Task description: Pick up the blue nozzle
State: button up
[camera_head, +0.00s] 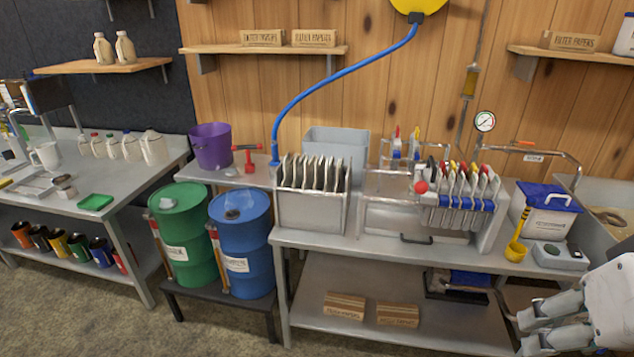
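The blue nozzle (275,155) is the lower end of a blue hose (330,83) that comes down from a yellow reel (419,5) at the top. It hangs upright at the left side of a metal box with upright plates, near the back of the bench. My gripper (521,335) is at the bottom right, far from the nozzle. Its two fingers look spread apart, with nothing seen between them. Part of my gripper is cut off by the picture edge.
A metal box of plates (312,213) stands just right of the nozzle, and a grey bin (336,145) behind it. A red-handled tool (247,158) and purple bucket (211,146) are to the left. Green (186,238) and blue (240,245) drums stand in front. A filter press (400,218) sits between nozzle and gripper.

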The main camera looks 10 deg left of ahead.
aim_at(275, 161)
jog(key=i+j+z, duration=0.1)
jog(key=i+j, duration=0.15)
jog(key=j, duration=0.25)
jog(key=i+j+z, duration=0.1)
jog(key=j, duration=0.45)
jog(key=i+j+z, duration=0.1)
jog(key=i+j, duration=0.2)
jog(key=j, duration=0.25)
jog(key=i+j+z, duration=0.1)
jog(key=j, duration=0.45)
jog(key=i+j, duration=0.25)
jog(key=j, duration=0.35)
jog(key=i+j+z, duration=0.15)
jog(key=j, duration=0.4)
jog(key=i+j+z, duration=0.1)
jog(key=j, duration=0.5)
jog(key=i+j+z, duration=0.1)
jog(key=j, duration=0.5)
